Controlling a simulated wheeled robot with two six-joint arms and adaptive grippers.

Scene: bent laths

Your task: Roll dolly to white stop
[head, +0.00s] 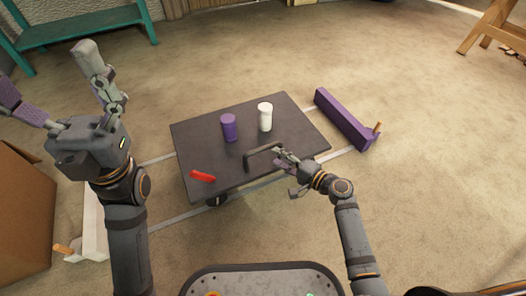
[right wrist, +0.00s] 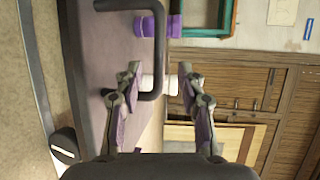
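The dolly (head: 295,130) has a flat dark top with a dark U-shaped handle (head: 262,155) at its near edge. The white stop (head: 94,225) is at the left end of the floor rails, partly hidden by my left arm. The purple stop (head: 340,118) is at the right end. The dolly stands between them, nearer the purple one. My right gripper (head: 284,172) is open at the handle's right end. In the right wrist view the handle bar (right wrist: 160,45) shows between its spread fingertips (right wrist: 158,75); contact is unclear. My left gripper (head: 52,80) is open and empty, raised at left.
On the dolly stand a purple cup (head: 229,128) and a white cup (head: 265,117); a red piece (head: 203,176) lies near its left edge. A cardboard box (head: 22,225) is at left, a teal bench (head: 85,28) at back left. Floor beyond the dolly is clear.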

